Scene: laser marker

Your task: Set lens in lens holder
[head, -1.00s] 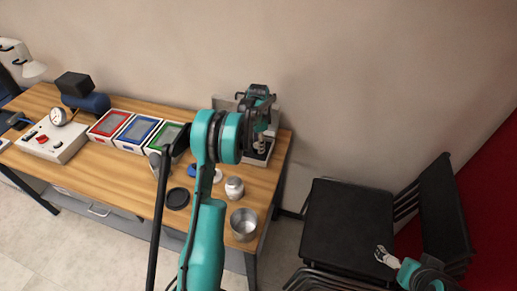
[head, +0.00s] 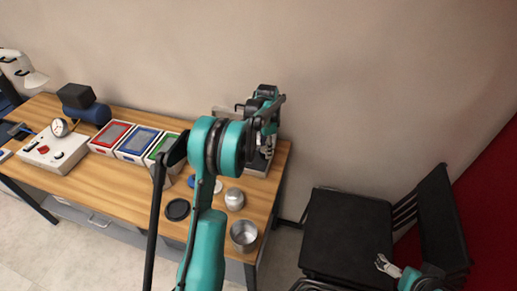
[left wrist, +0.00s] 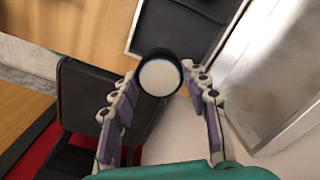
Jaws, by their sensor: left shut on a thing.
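My left gripper (head: 268,122) is over the right end of the table, in front of the laser marker (head: 258,168). In the left wrist view its two fingers (left wrist: 159,78) are closed on the sides of a round piece with a black rim and a pale face, which looks like the lens (left wrist: 159,77). The lens is hidden by the gripper and arm in the head view. I cannot make out the lens holder for certain. My right gripper (head: 386,265) is at the lower right, away from the table; its fingers are too small to judge.
On the table stand red, blue and green trays (head: 137,141), a black disc (head: 177,209), a lidded jar (head: 234,198) and a metal cup (head: 244,235). The metal panel (left wrist: 275,70) is close to the left gripper.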

